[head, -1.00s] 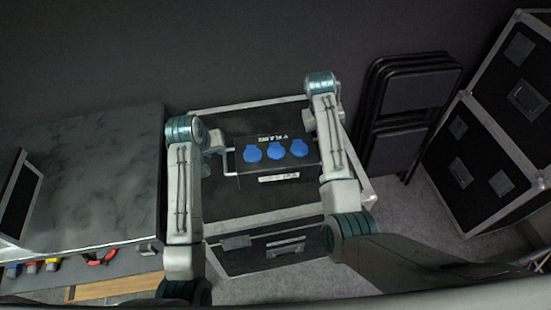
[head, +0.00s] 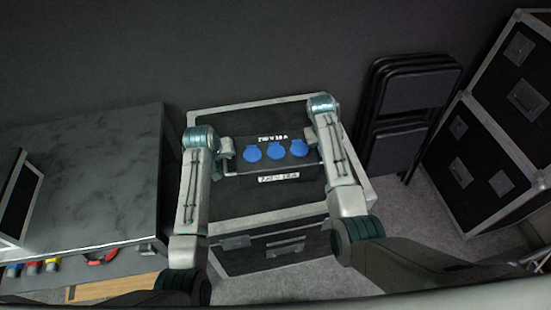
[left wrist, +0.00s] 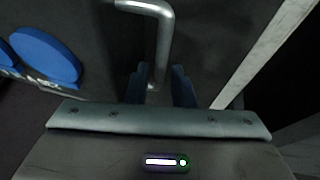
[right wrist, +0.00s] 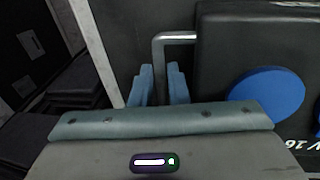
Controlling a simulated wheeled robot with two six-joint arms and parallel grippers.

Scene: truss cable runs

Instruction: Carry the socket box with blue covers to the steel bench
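The black socket box (head: 240,160) with three blue covers (head: 275,151) rests on the lid of a black flight case. It has a metal handle at each end. My left gripper (head: 223,155) is at the box's left end. In the left wrist view its fingers (left wrist: 160,85) stand apart on either side of the left handle (left wrist: 164,35). My right gripper (head: 317,118) is at the right end. In the right wrist view its fingers (right wrist: 160,82) stand on either side of the right handle (right wrist: 172,38), with only a narrow gap. The fingertips are mostly hidden in the head view.
The flight case (head: 270,205) stands under the box. The steel bench (head: 85,170) is to its left, with a dark screen-like panel (head: 18,200) on its left end. Folded chairs (head: 410,100) and more flight cases (head: 480,150) stand to the right. A dark wall is behind.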

